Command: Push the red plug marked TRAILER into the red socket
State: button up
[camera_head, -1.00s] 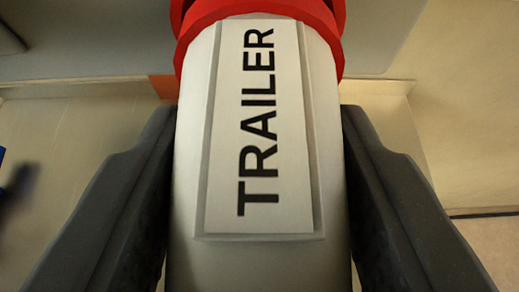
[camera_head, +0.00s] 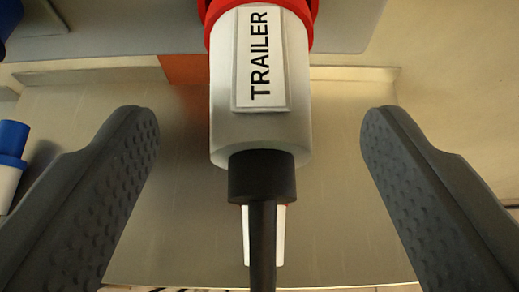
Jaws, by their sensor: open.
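The plug marked TRAILER (camera_head: 225,100) has a pale grey body, a white label with black letters, and a black cable end pointing toward me. Its far end meets a red ring (camera_head: 312,12) at the top edge of the picture. I cannot tell where the plug ends and the red socket begins, or how deep it sits. My gripper (camera_head: 262,125) is open, with one dark finger on each side of the plug and a wide gap to both. Neither finger touches it.
A blue and white plug (camera_head: 10,150) is partly cut off at the left edge. Another blue part (camera_head: 8,18) shows at the top left. An orange patch (camera_head: 185,70) lies on the panel behind. A metal surface (camera_head: 330,230) spreads below, with a pale, red-topped shape behind the cable.

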jog(key=v, duration=0.9)
jog(key=s+a+r+t+h+b, duration=0.1)
jog(key=a+r+h+b, duration=0.15)
jog(key=r, duration=0.65)
jog(key=a+r+h+b, duration=0.1)
jog(key=r+b, duration=0.2)
jog(key=r, duration=0.6)
jog(key=s+a+r+t+y+b, duration=0.1)
jog(key=s+a+r+y+b, duration=0.2)
jog(key=s+a+r, duration=1.2)
notch_tip(320, 180, up, 2)
jog(key=shift+s+r+b, duration=0.15)
jog(key=shift+s+b, duration=0.15)
jog(key=shift+b, duration=0.6)
